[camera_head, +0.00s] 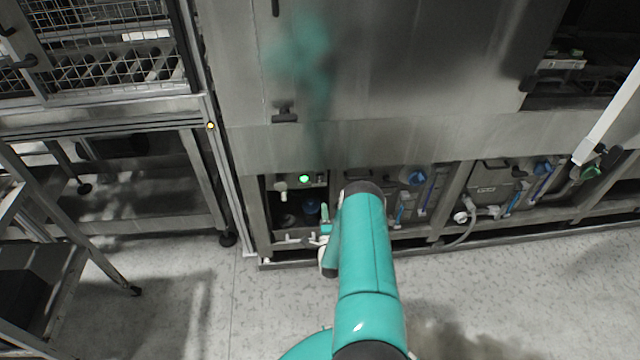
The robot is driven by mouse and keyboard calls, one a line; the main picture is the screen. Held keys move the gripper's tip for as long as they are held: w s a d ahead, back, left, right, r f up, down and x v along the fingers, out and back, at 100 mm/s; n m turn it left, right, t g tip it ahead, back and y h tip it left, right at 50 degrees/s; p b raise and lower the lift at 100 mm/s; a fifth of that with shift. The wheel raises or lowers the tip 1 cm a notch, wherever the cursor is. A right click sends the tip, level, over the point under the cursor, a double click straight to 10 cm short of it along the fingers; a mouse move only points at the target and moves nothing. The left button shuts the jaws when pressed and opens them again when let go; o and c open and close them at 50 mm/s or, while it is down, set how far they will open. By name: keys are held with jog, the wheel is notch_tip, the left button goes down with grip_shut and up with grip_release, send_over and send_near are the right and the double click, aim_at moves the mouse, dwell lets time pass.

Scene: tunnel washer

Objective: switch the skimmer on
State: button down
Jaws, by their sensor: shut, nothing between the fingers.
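A small grey control panel (315,180) sits in the low left bay of the washer. It carries a round lit green lamp or button (304,178) and a pale knob or lever (281,187) to its left. No label reading skimmer can be made out, so I cannot tell which part is its switch. My gripper (325,232) is in front of this bay, just below and right of the green light. It is small, shut and empty, and partly hidden by my teal arm. I cannot tell whether it touches anything. The arm also hides the bay's right part.
The steel washer front (400,140) rises above the bays. Tanks with blue-capped valves (417,178) and a hose (465,232) lie to the right. A white bar (608,118) slants in at right. A metal rack (60,260) stands left. The grey floor (190,290) is clear in front.

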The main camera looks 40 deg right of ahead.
aim_at(320, 176)
jog(key=x, duration=1.2)
jog(key=shift+w+a, duration=0.1)
jog(key=shift+w+d+r+g+y, duration=0.15)
jog(key=shift+w+d+g+y, duration=0.15)
jog(key=shift+y, duration=0.1)
jog(key=shift+a, duration=0.1)
